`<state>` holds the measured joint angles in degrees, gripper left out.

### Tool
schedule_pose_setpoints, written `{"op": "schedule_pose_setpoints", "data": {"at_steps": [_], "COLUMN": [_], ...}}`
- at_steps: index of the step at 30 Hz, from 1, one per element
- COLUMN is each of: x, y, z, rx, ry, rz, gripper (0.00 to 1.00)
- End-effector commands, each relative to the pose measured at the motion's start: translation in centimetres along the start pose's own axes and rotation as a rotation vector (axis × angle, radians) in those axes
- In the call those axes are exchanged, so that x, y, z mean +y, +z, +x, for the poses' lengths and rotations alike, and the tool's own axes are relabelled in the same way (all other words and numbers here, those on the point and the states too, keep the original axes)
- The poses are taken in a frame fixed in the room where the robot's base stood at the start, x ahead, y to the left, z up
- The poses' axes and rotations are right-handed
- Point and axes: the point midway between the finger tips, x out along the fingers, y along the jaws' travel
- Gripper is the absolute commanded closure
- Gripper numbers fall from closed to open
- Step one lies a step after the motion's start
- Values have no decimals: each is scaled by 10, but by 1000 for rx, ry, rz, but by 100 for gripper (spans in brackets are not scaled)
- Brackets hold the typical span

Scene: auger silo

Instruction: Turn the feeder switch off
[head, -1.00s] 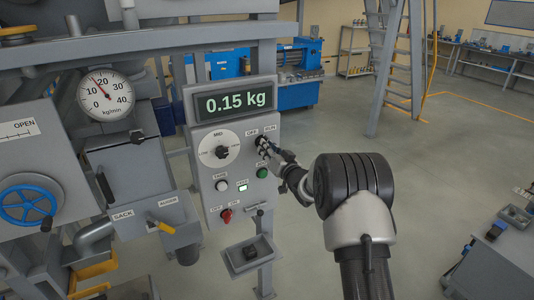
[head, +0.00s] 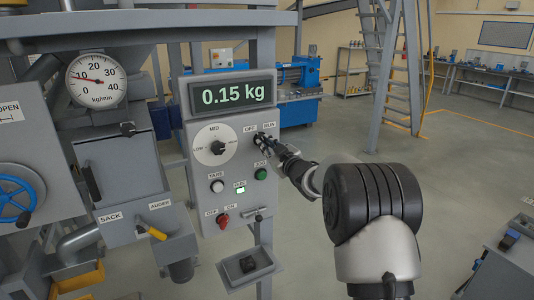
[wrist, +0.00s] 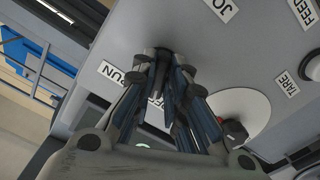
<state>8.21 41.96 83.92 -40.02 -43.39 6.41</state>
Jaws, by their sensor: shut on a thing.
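The grey control panel (head: 199,175) stands upright left of my arm, with a lit display (head: 232,95) reading 0.15 kg. Its upper right has a switch position with OFF (head: 250,128) and RUN (head: 269,125) labels. My gripper (head: 264,146) is at that switch, shut on it. The fingers cover most of the switch, so its setting cannot be read. In the wrist view the fingers (wrist: 165,80) close against the panel between the RUN label (wrist: 134,78) and the dial (wrist: 240,112).
The panel also carries a LOW–MID dial (head: 216,146), a white TARE button (head: 217,186), a green button (head: 261,174), a lit green lamp (head: 240,190) and a red OFF/ON switch (head: 223,221). A small tray (head: 250,267) juts out below.

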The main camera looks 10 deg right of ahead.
Motion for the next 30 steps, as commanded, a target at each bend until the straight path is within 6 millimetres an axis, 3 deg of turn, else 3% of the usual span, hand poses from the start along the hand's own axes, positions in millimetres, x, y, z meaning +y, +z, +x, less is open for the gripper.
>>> {"op": "schedule_pose_setpoints", "data": {"at_steps": [23, 24, 30], "x": [0, 0, 1], "y": [0, 0, 0], "z": [0, 0, 0], "rx": [-1, -1, -1], "ry": [-1, -1, 0], "rz": [-107, -107, -105], "gripper": [100, 85, 71]}}
